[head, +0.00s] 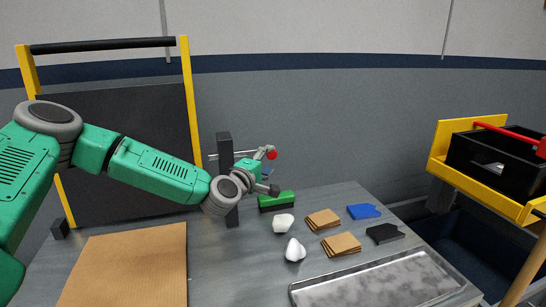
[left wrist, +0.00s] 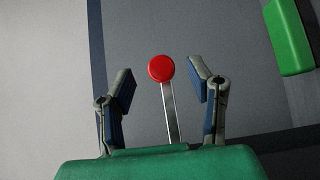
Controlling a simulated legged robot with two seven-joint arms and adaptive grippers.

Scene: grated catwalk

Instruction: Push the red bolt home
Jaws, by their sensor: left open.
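The bolt's round red knob (head: 271,155) sits at the end of a thin metal rod beside a dark upright post (head: 223,160) on the grey table. The rod also shows to the left of the post. In the left wrist view the red knob (left wrist: 161,69) and its rod (left wrist: 170,112) lie between the fingers. My left gripper (head: 268,172) is open at the knob, with its fingers spread to either side; it also shows in the left wrist view (left wrist: 160,80). Neither finger visibly touches the knob. My right gripper is out of view.
A green block (head: 277,200), two white lumps (head: 295,250), brown stacks (head: 341,244), blue and black pieces (head: 363,211) and a metal tray (head: 375,284) occupy the table. A yellow-framed dark panel (head: 120,150) stands left. A black bin (head: 490,160) in a yellow rack is right.

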